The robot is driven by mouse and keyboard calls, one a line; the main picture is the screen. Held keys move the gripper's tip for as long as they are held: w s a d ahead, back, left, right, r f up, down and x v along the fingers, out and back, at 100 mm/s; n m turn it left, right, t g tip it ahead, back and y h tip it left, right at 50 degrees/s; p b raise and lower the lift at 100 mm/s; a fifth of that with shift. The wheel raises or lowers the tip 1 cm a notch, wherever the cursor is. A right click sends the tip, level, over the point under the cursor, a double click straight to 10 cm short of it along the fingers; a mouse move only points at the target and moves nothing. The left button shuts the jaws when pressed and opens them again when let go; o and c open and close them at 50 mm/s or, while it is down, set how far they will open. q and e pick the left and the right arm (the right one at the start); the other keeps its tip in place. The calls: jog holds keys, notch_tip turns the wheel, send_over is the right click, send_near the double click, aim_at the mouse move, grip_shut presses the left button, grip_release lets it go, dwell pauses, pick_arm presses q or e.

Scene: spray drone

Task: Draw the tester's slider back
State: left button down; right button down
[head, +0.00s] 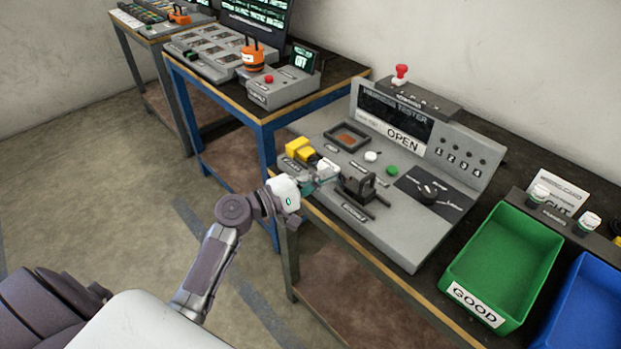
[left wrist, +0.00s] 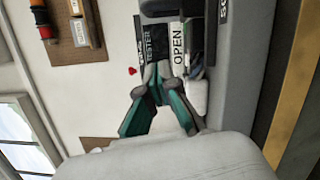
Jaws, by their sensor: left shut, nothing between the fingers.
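A black slider block (head: 357,186) sits on rods near the tester's front edge. My left gripper (head: 334,168) is just left of the slider block, its teal fingers shut and empty. Whether the fingertips touch the block I cannot tell. In the left wrist view the fingertips (left wrist: 160,75) are together. My right gripper is not in view.
Yellow connectors (head: 300,150) sit on the tester's left side, close behind my gripper. A green GOOD bin (head: 510,220) and a blue bin (head: 597,285) stand to the right.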

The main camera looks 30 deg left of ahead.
aim_at(352, 178)
pick_arm(q)
jog(key=x, duration=0.4)
jog(key=shift+r+p, duration=0.2)
jog(key=shift+p, duration=0.2)
jog(key=d+p, duration=0.1)
jog(key=s+d, duration=0.1)
jog(key=d, duration=0.1)
jog(key=shift+s+r+p, duration=0.15)
jog(key=shift+r+p, duration=0.1)
jog(key=shift+p, duration=0.15)
jog(key=shift+s+d, duration=0.15)
jog(key=shift+d, duration=0.2)
jog(key=shift+f, duration=0.1)
jog(key=d, duration=0.2)
jog(key=s+d, duration=0.1)
jog(key=d, duration=0.1)
jog(key=s+d, duration=0.1)
jog(key=d, duration=0.1)
jog(key=shift+s+d, duration=0.1)
